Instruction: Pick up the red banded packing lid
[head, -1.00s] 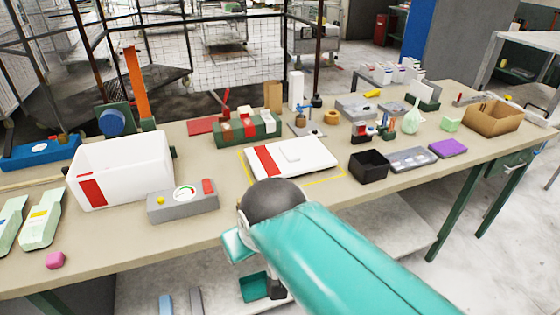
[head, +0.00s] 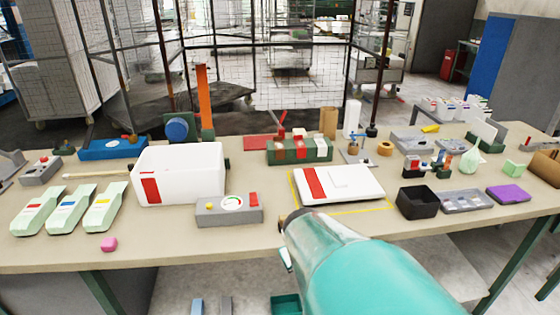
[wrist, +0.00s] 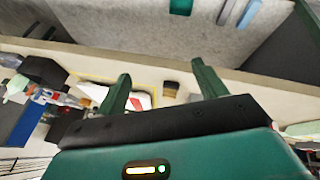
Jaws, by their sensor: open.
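In the wrist view the lid (wrist: 142,100) shows partly behind one finger. My gripper (wrist: 165,82) has two green fingers spread apart with nothing between them. In the head view my arm reaches up in front of the bench, and its fingers are mostly hidden below the lid's front edge.
A grey gauge box (head: 229,211) stands left of the lid, and a black open bin (head: 417,203) stands close on its right. A green rack (head: 299,149) is behind it. Bare bench (head: 160,242) lies along the front edge.

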